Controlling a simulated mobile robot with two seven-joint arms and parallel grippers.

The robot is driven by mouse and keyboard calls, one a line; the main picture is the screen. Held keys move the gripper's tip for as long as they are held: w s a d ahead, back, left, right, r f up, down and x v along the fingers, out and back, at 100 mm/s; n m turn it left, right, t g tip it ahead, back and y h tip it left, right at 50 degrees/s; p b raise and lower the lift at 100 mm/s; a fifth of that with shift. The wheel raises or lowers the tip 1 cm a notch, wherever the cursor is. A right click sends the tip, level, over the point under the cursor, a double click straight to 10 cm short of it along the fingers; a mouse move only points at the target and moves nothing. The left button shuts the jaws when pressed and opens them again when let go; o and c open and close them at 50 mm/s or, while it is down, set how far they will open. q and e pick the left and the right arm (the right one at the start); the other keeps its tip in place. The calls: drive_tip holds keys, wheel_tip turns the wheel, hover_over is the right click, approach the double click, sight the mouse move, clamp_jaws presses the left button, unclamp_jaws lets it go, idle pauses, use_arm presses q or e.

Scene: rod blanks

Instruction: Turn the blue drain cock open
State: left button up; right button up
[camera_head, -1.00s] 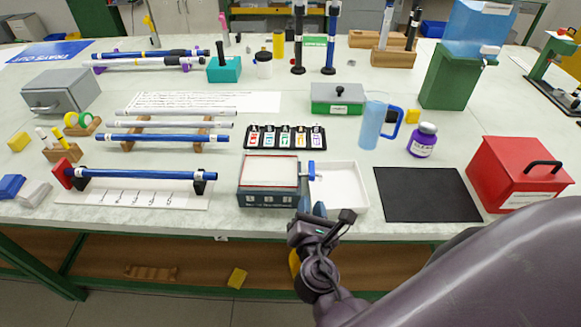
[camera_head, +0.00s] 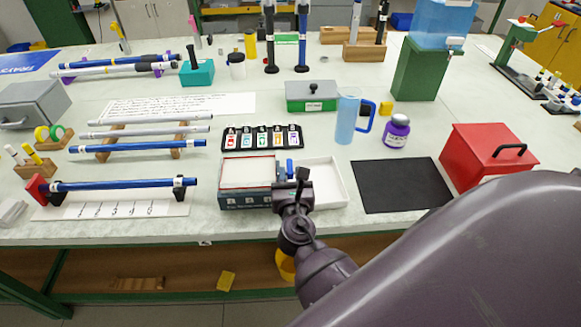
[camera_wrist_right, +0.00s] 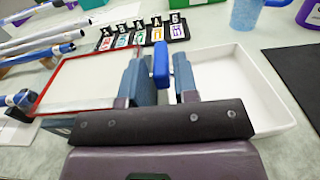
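The blue drain cock (camera_head: 290,167) is at the right side of the dark box with a pale, red-edged top (camera_head: 247,174), beside a white tray (camera_head: 330,180). In the right wrist view its blue handle (camera_wrist_right: 161,64) stands upright between the two fingers. My right gripper (camera_wrist_right: 163,82) is open there, with a gap visible to the right of the handle; the left finger is very close to it, and I cannot tell whether they touch. In the head view my right gripper (camera_head: 293,178) partly hides the cock and tray. My left gripper is not in view.
A rack of labelled small items (camera_head: 262,137) stands behind the box. A black mat (camera_head: 402,186) and red box (camera_head: 487,157) are to the right. Blue rods (camera_head: 125,184) lie on supports at left.

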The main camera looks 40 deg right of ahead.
drive_tip(key=shift+x, duration=1.25)
drive_tip(key=shift+c, duration=0.2)
clamp_jaws()
